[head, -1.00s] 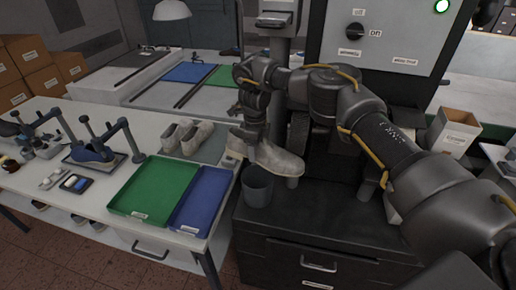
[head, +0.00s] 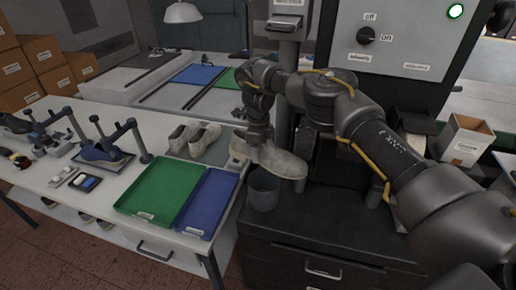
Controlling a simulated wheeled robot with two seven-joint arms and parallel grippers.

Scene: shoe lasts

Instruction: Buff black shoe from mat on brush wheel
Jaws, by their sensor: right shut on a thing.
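My right gripper (head: 259,134) is shut on a pale grey-beige shoe (head: 276,160), not a black one. It holds the shoe from above, toe to the right, above the black cabinet and partly over a grey cup (head: 264,190). The dark brush wheel (head: 304,146) is just behind the shoe, partly hidden by my arm. Whether the shoe touches the wheel cannot be told. A grey mat (head: 222,150) on the left table bears a pair of similar pale shoes (head: 195,138). My left gripper is not in view.
A green tray (head: 160,190) and a blue tray (head: 207,203) lie on the table's near right. Clamp stands, one with a blue shoe (head: 103,153), are further left. The control box (head: 405,40) stands behind my arm; an open carton (head: 465,140) is at right.

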